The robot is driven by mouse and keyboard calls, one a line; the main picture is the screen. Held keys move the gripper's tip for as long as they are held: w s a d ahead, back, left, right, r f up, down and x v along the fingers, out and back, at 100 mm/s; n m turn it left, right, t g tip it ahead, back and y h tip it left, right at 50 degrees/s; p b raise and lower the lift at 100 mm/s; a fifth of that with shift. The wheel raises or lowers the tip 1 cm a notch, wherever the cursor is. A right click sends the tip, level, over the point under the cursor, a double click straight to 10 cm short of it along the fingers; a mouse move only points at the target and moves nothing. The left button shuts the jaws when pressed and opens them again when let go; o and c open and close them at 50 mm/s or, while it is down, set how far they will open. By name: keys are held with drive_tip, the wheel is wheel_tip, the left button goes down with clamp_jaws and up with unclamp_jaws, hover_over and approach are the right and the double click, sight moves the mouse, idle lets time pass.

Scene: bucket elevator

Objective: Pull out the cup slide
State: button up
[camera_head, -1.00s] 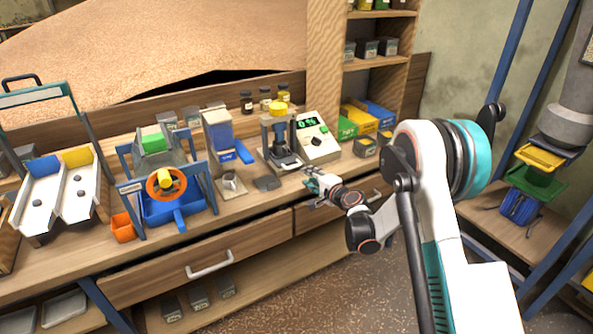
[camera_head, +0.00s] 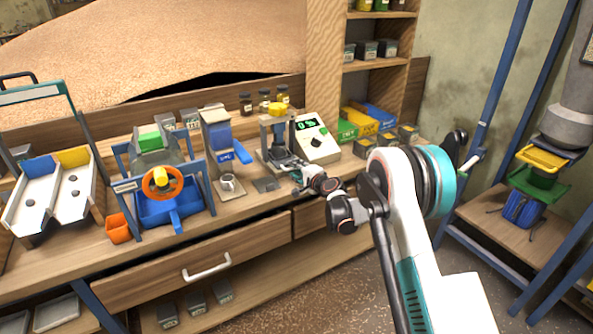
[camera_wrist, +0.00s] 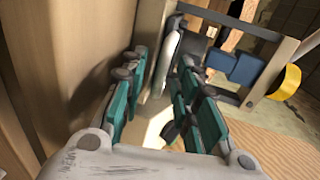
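The small press stand (camera_head: 278,140) with a yellow knob stands on the bench. A grey slide plate (camera_head: 286,163) shows at its base, partly hidden by my gripper; I take it for the cup slide. My gripper (camera_head: 301,186) is just in front of and below the stand's base. In the wrist view my gripper (camera_wrist: 162,78) has its teal fingers apart. A pale rounded bar (camera_wrist: 172,52) lies just beyond the fingertips, in line with the gap; I cannot tell whether they touch it. The stand's frame and yellow knob (camera_wrist: 286,82) fill the upper right there.
A meter box (camera_head: 316,140) with a green display stands right of the stand. The bench front edge and drawers (camera_head: 207,265) are below my gripper.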

clamp_jaws()
drive_tip(key=shift+s, duration=0.1)
drive_tip(key=f+v, duration=0.2)
drive_tip(key=v, duration=0.8)
drive_tip(key=shift+s+d, duration=0.15)
drive_tip(key=shift+d, duration=0.05)
drive_tip(key=shift+f, duration=0.1)
drive_tip(key=shift+o, duration=1.1)
unclamp_jaws()
